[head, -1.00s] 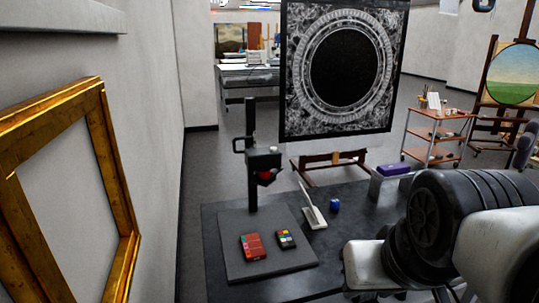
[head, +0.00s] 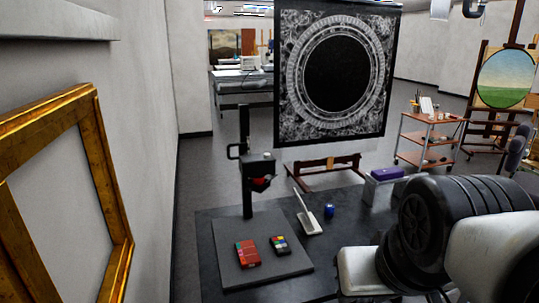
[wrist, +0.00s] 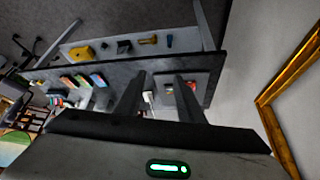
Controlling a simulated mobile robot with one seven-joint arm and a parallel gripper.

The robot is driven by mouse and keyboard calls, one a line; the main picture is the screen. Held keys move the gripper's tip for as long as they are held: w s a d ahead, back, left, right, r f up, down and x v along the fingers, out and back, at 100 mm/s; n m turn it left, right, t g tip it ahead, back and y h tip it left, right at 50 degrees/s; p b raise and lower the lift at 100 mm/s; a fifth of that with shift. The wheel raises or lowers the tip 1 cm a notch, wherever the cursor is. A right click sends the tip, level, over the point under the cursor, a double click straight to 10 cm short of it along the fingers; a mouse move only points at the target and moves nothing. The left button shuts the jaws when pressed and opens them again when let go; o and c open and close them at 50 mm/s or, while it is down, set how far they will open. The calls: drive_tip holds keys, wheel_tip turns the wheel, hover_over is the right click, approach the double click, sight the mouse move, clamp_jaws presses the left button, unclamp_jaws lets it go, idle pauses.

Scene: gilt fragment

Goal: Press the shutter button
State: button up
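A copy stand with a black camera head (head: 260,166) on an upright post (head: 246,150) stands on the dark table; a red part shows under the head. A red card-like item (head: 247,253) and a small colour chart (head: 280,245) lie on its grey baseboard (head: 235,279). I cannot make out which part is the shutter button. A small blue item (head: 329,211) sits beside a white angled stand (head: 308,220). My gripper (wrist: 156,82) shows in the wrist view with its two fingers apart and nothing held, above and apart from the table. The head view does not show its fingers.
A gilt frame (head: 105,192) hangs on the left wall. A large dark ornate panel (head: 284,118) stands behind the table. A purple item (head: 386,173) lies on a grey box at right. The wrist view shows several small items, including a yellow one (wrist: 82,53).

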clamp_jaws()
idle(1.5)
